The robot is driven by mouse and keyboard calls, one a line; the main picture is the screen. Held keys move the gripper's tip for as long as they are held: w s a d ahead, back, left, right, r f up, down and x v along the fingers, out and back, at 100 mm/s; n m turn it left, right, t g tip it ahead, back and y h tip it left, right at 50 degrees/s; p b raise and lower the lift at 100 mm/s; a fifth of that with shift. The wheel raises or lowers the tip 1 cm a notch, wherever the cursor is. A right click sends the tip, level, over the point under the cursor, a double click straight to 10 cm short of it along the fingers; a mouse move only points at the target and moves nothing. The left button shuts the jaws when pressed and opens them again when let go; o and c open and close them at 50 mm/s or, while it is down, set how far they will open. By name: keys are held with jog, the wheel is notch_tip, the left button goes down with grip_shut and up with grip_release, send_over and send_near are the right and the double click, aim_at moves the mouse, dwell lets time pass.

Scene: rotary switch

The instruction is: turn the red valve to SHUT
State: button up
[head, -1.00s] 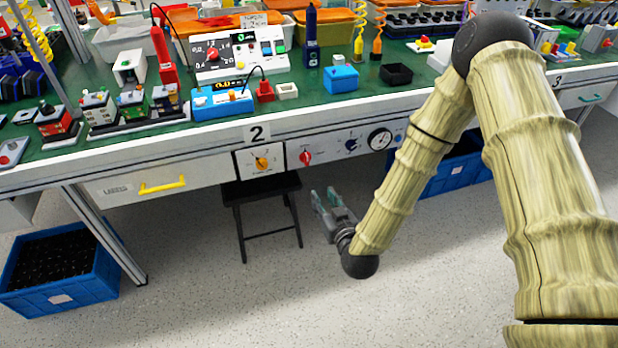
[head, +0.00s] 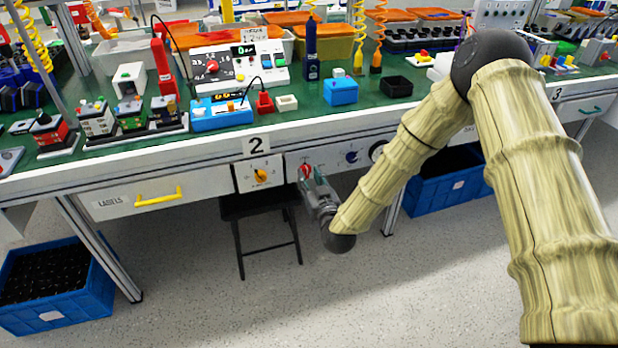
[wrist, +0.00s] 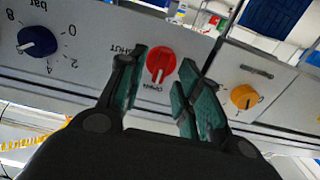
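The red valve (head: 304,170) is a round knob on the front panel under the bench edge. My gripper (head: 312,177) is at the panel in front of the valve. In the wrist view my gripper (wrist: 162,70) is open, with its green fingers on either side of the knob. I cannot tell whether they touch it.
A blue dial marked in bar (wrist: 37,41) and a yellow-orange knob (wrist: 244,97) flank the valve. The bench (head: 420,118) overhangs the panel and carries many devices. A black stool (head: 262,218) stands below. A blue crate (head: 450,185) sits at the right under the bench.

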jog(key=shift+w+a, duration=0.2)
jog(key=shift+w, duration=0.4)
jog(key=shift+c, duration=0.4)
grip_shut()
